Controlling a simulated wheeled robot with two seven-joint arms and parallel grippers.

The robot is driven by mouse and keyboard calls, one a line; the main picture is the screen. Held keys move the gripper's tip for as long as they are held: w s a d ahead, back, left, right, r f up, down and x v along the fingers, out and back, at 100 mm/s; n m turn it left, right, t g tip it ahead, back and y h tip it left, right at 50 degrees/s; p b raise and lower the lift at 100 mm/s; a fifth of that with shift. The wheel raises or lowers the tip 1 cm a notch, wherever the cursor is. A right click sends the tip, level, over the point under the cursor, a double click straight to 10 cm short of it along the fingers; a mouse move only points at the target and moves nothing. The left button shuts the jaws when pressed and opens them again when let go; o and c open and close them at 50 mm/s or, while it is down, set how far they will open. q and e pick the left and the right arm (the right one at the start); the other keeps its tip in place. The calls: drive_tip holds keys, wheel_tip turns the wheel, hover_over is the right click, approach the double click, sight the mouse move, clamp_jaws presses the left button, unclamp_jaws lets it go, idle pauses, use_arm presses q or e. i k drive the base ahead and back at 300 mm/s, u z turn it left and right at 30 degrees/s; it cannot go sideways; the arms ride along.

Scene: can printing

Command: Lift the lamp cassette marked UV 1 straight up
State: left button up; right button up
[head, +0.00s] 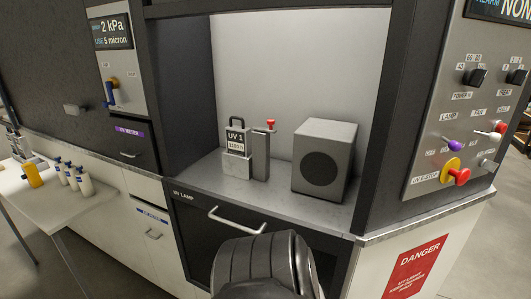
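The lamp cassette marked UV 1 (236,136) stands upright in the open recess of the machine, with a dark loop handle on its top. A white label on its front reads UV 1, with a smaller line below. Its lower part sits in or behind a light grey block (236,167); I cannot tell how deep. Close at its right stands a grey post with a red-knobbed lever (270,124) on top. Neither of my grippers shows in the head view, and nothing is touching the cassette.
A grey box with a round dark grille (322,168) stands right of the cassette. Below the recess is a dark UV LAMP drawer front with a bar handle (236,222). A dark ribbed part of mine covers the bottom centre. A side table with several bottles (72,177) is at left.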

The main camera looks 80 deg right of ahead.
sight(238, 138)
drive_tip(key=k, duration=0.85)
drive_tip(key=z, duration=2.05)
